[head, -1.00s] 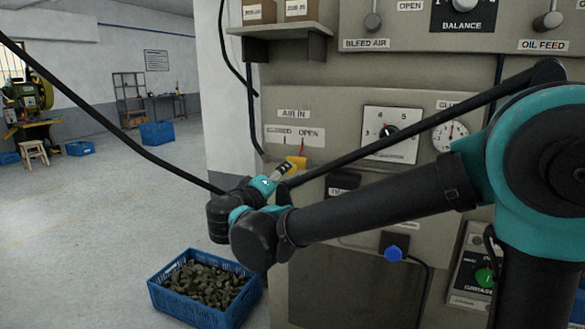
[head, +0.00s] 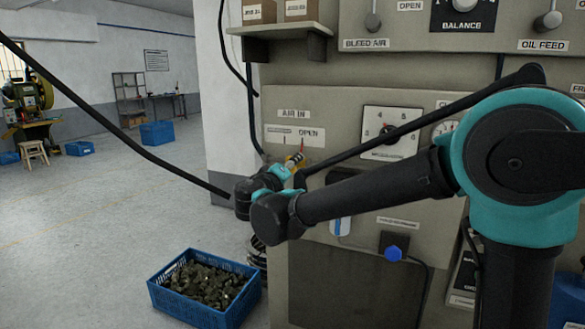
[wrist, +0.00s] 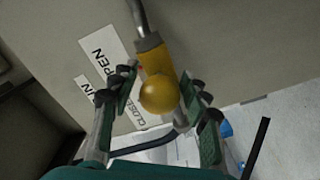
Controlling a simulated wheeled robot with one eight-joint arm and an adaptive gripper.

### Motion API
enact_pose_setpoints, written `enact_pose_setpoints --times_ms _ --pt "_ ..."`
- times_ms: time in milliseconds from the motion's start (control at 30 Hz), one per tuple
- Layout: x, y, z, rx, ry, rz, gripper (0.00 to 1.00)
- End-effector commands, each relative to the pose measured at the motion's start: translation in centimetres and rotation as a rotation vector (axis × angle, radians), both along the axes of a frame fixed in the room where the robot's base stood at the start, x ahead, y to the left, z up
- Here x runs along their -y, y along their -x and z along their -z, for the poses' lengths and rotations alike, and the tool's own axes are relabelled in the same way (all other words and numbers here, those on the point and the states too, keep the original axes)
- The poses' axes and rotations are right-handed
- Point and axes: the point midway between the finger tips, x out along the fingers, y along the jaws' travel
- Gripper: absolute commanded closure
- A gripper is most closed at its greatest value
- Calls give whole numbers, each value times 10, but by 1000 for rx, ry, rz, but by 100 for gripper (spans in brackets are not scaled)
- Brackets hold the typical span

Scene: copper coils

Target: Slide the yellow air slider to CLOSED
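The yellow air slider (wrist: 160,85) has a round knob on a short yellow body with a metal rod. In the head view its yellow part (head: 295,160) shows below the OPEN end of the CLOSED/OPEN label (head: 294,135), partly hidden by my gripper. My gripper (wrist: 165,98) is open, with one finger on each side of the slider in the wrist view. I cannot tell whether either finger touches it. In the wrist view the label (wrist: 112,75) appears tilted, left of the slider. In the head view my gripper (head: 287,170) points at the panel.
The grey machine panel (head: 330,85) carries dials and levers above and right of the slider. A shelf with small boxes (head: 280,28) juts out above. A black cable (head: 110,125) crosses the left side. A blue crate of metal pieces (head: 203,290) stands on the floor below.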

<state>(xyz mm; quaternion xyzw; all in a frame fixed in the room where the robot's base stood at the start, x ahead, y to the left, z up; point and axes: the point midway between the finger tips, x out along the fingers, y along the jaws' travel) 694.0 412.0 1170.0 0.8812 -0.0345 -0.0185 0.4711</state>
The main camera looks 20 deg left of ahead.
Motion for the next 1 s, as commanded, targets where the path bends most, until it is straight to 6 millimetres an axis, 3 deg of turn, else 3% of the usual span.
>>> enact_pose_setpoints --times_ms 33,333,800,1000 --pt "0 0 0 0 0 0 64" --pt "0 0 0 0 -1 0 100" --pt "0 -2 -1 1 -2 3 100" --pt "-27 -5 -1 2 -1 2 100"
